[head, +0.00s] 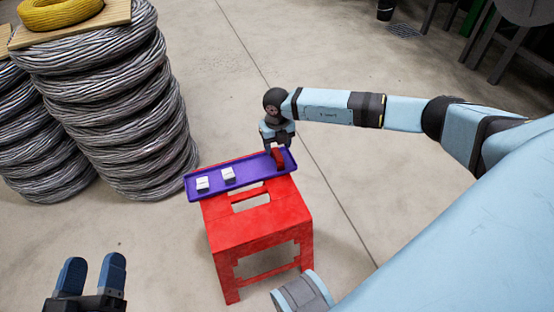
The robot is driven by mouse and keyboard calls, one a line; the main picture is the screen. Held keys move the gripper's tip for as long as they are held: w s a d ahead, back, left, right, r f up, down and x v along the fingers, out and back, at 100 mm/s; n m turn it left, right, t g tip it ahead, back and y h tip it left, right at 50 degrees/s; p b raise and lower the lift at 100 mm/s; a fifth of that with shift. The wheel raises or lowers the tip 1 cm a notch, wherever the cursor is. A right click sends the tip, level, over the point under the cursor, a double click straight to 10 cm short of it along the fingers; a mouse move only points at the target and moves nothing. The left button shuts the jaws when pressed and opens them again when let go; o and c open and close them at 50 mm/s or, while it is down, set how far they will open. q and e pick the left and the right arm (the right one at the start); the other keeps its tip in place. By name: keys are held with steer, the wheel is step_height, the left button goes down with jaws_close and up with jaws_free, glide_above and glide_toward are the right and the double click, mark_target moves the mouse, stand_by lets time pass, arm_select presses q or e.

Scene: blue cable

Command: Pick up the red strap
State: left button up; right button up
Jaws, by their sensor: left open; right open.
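The red strap (278,157) lies at the right end of a purple tray (251,178), which rests on top of a red stool (240,226). My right gripper (280,149) points down at the strap with its fingers at or just above it. It is open, and I cannot tell whether the fingers touch the strap. My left gripper (91,275) is open and empty at the bottom left, well apart from the tray.
Two small white boxes, a left one (203,184) and a right one (228,174), sit in the tray left of the strap. Tall stacks of grey cable coils (108,105) stand at the left, with a yellow coil (58,12) on top. The concrete floor right of the stool is clear.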

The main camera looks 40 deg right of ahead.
mark_target(277, 153)
step_height(277, 153, down, 6)
steer(key=b, duration=0.3)
steer(key=shift+f, duration=0.25)
arm_select(q)
steer(key=shift+g, duration=0.9)
step_height(277, 153, down, 5)
steer(key=shift+d+r, duration=0.1)
steer(key=shift+d, duration=0.05)
arm_select(e)
steer(key=shift+c, duration=0.2)
steer(key=c, duration=0.9)
